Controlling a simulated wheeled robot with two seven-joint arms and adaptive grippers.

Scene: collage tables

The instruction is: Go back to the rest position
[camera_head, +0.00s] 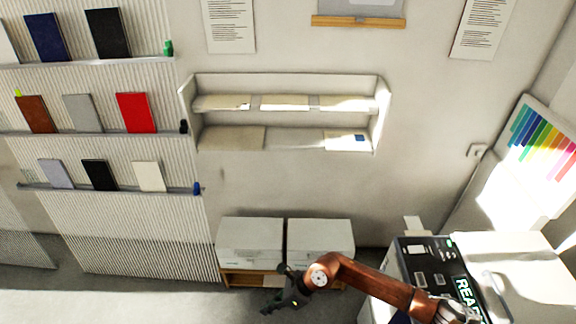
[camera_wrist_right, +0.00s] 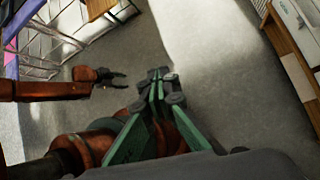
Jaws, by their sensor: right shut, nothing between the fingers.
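My right arm comes in from the lower right in the head view, and its dark gripper (camera_head: 287,293) hangs in front of the low white cabinets. In the right wrist view the right gripper (camera_wrist_right: 160,75) has its green-sided fingers together, with nothing between them, above bare grey floor. My left gripper (camera_wrist_right: 118,80) shows in the right wrist view at the end of a reddish-brown arm. Its dark fingers are parted and nothing is visible between them. The left gripper is not in the head view.
Two white cabinets (camera_head: 252,243) stand on a low wooden base against the wall. A black panel marked with large letters (camera_head: 440,268) and a white machine (camera_head: 520,262) stand at lower right. A wall shelf (camera_head: 285,112) and a ribbed display wall with books (camera_head: 136,112) are further back.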

